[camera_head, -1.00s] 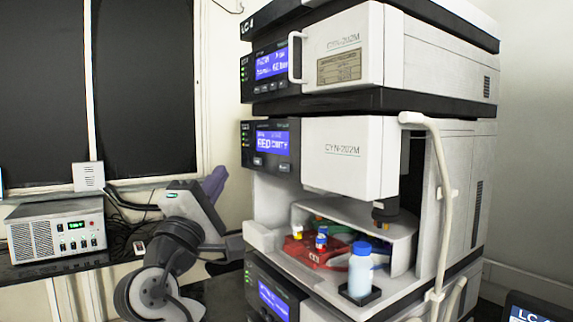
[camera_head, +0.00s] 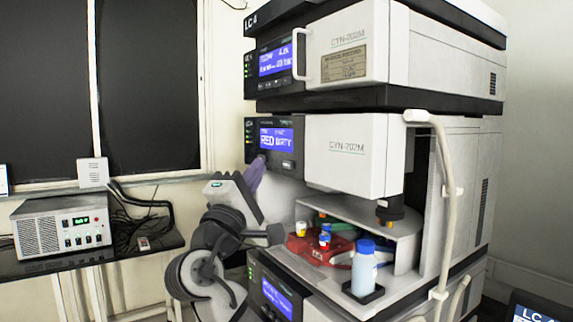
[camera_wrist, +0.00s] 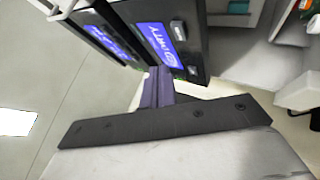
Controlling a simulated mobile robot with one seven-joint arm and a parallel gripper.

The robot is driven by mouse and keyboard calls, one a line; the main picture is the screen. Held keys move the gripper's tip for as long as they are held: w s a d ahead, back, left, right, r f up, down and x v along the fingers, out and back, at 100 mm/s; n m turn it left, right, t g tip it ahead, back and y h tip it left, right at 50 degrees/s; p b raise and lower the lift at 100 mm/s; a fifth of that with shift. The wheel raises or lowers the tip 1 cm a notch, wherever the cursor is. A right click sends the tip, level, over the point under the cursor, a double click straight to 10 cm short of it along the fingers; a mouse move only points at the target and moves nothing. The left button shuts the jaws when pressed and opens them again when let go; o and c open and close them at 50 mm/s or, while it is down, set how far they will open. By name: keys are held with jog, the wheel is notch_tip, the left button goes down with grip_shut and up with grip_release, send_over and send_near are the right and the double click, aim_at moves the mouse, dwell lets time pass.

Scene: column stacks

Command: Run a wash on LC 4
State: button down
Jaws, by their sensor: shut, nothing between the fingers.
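The LC 4 stack (camera_head: 345,56) stands at the centre right, with an "LC 4" label on its top left. Its middle module has a dark control panel (camera_head: 250,135) with a blue screen (camera_head: 276,138) that reads "RED DIRTY". My gripper (camera_head: 257,166), with shut, empty purple fingers, is at the lower left of this panel.
An open bay below holds a red rack (camera_head: 305,247) with small vials and a blue-capped bottle (camera_head: 363,268). The upper module (camera_head: 273,63) has its own screen and a white handle. A grey instrument box (camera_head: 62,231) stands on the bench at left.

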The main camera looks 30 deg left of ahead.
jog(key=shift+w+d, duration=0.3)
jog(key=shift+w, duration=0.45)
jog(key=shift+w+d, duration=0.3)
jog(key=shift+w, duration=0.45)
dwell(0.9)
jog(key=shift+w+d, duration=0.15)
jog(key=shift+w, duration=0.25)
jog(key=shift+w+d, duration=0.15)
jog(key=shift+w, duration=0.2)
dwell(0.6)
jog(key=shift+s, duration=0.1)
dwell(0.3)
jog(key=shift+s+a, duration=0.3)
jog(key=shift+s, duration=0.35)
jog(key=shift+s, duration=0.1)
jog(key=shift+s+a+b, duration=0.1)
jog(key=shift+s+a, duration=0.2)
jog(key=shift+s, duration=0.45)
jog(key=shift+s+a+b, duration=0.1)
jog(key=shift+s+a, duration=0.25)
jog(key=shift+s, duration=0.4)
jog(key=shift+s+a+b, duration=0.1)
jog(key=shift+s+a, duration=0.2)
jog(key=shift+s, duration=0.45)
